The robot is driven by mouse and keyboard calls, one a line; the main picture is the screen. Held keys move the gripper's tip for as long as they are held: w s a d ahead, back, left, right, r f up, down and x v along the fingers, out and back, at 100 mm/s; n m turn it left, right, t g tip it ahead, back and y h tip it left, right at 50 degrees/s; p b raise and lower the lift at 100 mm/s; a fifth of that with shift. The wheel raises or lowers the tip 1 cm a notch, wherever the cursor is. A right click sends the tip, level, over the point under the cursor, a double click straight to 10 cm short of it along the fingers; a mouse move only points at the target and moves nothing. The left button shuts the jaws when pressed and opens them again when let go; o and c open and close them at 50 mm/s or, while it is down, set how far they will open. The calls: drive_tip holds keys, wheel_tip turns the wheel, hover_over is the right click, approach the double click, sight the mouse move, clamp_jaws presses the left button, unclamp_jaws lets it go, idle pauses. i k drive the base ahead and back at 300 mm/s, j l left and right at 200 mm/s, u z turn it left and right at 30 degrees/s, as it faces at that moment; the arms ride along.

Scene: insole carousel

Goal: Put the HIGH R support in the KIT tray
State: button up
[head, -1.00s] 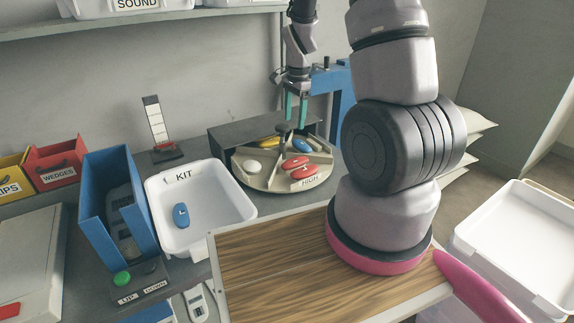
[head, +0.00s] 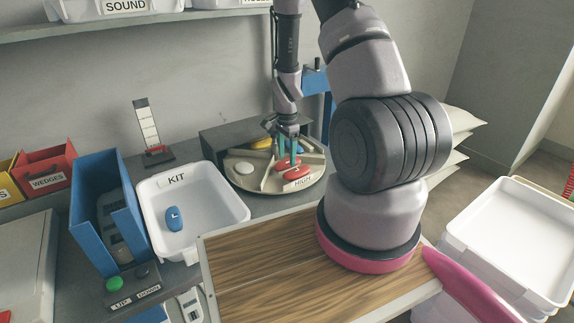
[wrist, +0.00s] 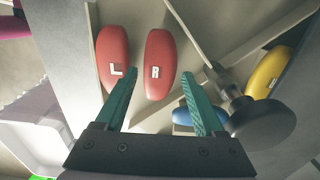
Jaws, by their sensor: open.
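The red HIGH R support (wrist: 158,62) lies on the carousel, marked R. It is the rear red one in the head view (head: 287,163), partly hidden by my gripper. A red support marked L (wrist: 113,58) lies beside it, nearer the front (head: 298,173). My gripper (wrist: 158,78) is open and empty, pointing down over the carousel; its fingers appear on either side of the R support in the wrist view. I cannot tell their exact height above it. The white KIT tray (head: 236,211) stands left of the carousel and holds a blue support (head: 174,218).
The carousel (head: 255,183) has thin dividers and a dark central knob (wrist: 262,122). A blue support (wrist: 200,116) and a yellow one (wrist: 264,74) lie in other sections, a white one (head: 244,168) at left. A blue holder (head: 100,200) stands left of the tray.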

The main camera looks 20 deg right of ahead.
sight(208, 206)
drive_tip(key=k+j+u, duration=0.15)
drive_tip(key=j, duration=0.5)
drive_tip(key=j+u, duration=0.15)
drive_tip(key=j, duration=0.45)
